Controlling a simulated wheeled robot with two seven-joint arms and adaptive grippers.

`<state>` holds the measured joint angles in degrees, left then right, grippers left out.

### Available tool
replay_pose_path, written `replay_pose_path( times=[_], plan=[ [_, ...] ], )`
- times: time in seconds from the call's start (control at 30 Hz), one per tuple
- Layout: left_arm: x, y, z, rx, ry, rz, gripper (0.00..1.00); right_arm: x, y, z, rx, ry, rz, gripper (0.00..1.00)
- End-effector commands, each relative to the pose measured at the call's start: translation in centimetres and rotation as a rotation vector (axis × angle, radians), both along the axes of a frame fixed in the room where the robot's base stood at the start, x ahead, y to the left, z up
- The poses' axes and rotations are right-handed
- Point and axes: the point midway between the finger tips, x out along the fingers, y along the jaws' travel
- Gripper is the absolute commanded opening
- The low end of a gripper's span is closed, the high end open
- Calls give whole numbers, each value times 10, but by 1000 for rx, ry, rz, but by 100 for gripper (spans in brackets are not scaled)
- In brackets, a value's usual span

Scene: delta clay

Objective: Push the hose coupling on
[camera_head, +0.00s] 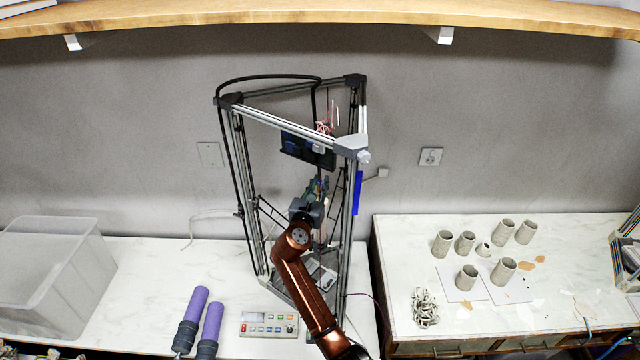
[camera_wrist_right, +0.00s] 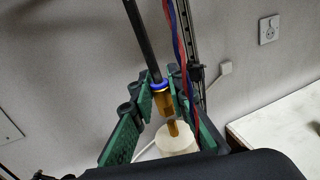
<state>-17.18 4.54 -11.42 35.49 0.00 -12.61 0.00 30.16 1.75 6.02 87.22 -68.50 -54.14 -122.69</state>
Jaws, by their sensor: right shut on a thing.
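The hose coupling (camera_wrist_right: 163,102) is a brass piece with a blue collar, on the end of a black hose (camera_wrist_right: 142,40). My right gripper (camera_wrist_right: 162,95), with green finger pads, is shut on it. Just below the coupling in the wrist view, a brass stub (camera_wrist_right: 173,129) rises from a round cream part (camera_wrist_right: 178,143). The two look nearly in line; I cannot tell if they touch. In the head view my right gripper (camera_head: 317,190) is inside the tall triangular printer frame (camera_head: 292,125), and the coupling is too small to make out. My left gripper is not in view.
Frame posts stand close around my right arm. Red and blue wires (camera_wrist_right: 184,45) hang beside the hose. A control panel (camera_head: 269,324), purple cylinders (camera_head: 196,303) and a clear bin (camera_head: 50,270) stand in front and left. Clay cups (camera_head: 503,270) stand on the right counter.

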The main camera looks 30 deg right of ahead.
Motion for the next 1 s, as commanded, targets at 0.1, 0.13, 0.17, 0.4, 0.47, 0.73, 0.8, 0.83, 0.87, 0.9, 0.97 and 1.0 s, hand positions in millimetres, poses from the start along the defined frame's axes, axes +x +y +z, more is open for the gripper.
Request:
replay_pose_path(
  times=[0.1, 0.13, 0.17, 0.4, 0.47, 0.73, 0.8, 0.83, 0.87, 0.9, 0.97, 1.0],
  plan=[
    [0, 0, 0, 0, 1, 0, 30, 0, 0, 0, 0, 0, 1, 0],
    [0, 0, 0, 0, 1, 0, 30, 0, 0, 0, 0, 0, 1, 0],
    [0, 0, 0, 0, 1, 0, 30, 0, 0, 0, 0, 0, 1, 0],
    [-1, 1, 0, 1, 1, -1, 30, 0, 0, -1, 1, 1, 1, 0],
    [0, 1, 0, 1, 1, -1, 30, 0, 0, -4, 0, 1, 0, 0],
    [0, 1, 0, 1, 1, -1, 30, 0, 0, -30, 0, 1, 1, 0],
    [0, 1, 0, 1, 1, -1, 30, 0, 0, -30, 1, 2, 0, 0],
    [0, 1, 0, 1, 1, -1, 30, 0, 0, -30, 1, 2, 0, 0],
    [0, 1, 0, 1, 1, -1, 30, 0, 0, -30, 1, 2, 0, 0],
    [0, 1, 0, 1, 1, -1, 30, 0, 0, -31, 1, 3, 0, 0],
    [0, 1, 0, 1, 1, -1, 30, 0, 0, -31, 1, 3, 0, 17],
    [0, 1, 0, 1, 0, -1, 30, 0, 0, -31, 1, 3, 0, 20]
  ],
)
